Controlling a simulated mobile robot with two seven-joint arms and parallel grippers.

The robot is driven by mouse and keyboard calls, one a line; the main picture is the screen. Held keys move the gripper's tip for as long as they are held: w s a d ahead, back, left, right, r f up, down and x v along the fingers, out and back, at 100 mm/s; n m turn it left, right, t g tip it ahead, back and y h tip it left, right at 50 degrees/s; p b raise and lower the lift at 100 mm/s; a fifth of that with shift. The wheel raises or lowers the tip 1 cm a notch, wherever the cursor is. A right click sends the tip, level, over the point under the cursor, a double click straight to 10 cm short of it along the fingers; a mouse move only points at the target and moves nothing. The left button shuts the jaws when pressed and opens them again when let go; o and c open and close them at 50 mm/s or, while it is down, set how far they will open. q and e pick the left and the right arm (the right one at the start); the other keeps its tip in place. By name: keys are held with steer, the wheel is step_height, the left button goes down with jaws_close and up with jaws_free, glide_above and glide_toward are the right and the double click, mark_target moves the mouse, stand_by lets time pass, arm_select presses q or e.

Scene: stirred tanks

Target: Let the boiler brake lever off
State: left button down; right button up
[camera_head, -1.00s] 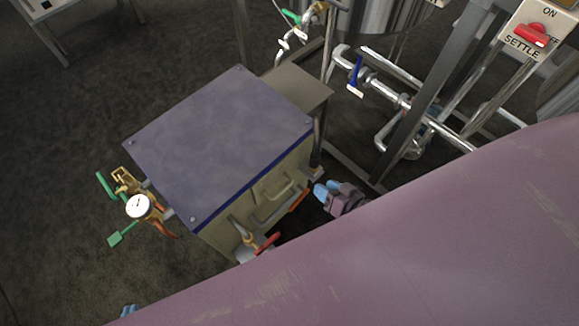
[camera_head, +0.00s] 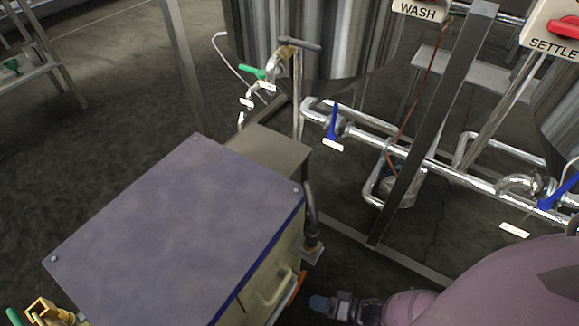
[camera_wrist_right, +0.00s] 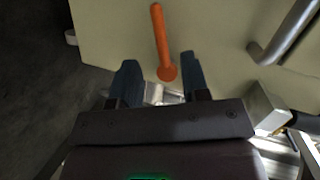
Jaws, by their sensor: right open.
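The boiler is a cream box with a blue-grey lid (camera_head: 180,225), at the lower left of the head view. An orange lever (camera_head: 299,288), which I take for the brake lever, is on its right-hand side. It also shows in the right wrist view as an orange bar with a round end (camera_wrist_right: 159,38). My right gripper (camera_head: 320,303) is open beside that side. In the wrist view its two dark fingers (camera_wrist_right: 158,64) stand either side of the lever's round end. I cannot tell if they touch it. My left gripper is out of view.
A grey metal handle (camera_wrist_right: 287,32) is on the boiler's side in the wrist view. Steel pipes (camera_head: 440,178) with blue-handled valves (camera_head: 333,122) and a dark frame post (camera_head: 425,140) stand to the right. A tank (camera_head: 310,40) is behind.

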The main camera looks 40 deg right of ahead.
steer(key=shift+b+x, duration=1)
steer(key=shift+x, duration=3.45)
steer(key=shift+c, duration=0.3)
jaws_close()
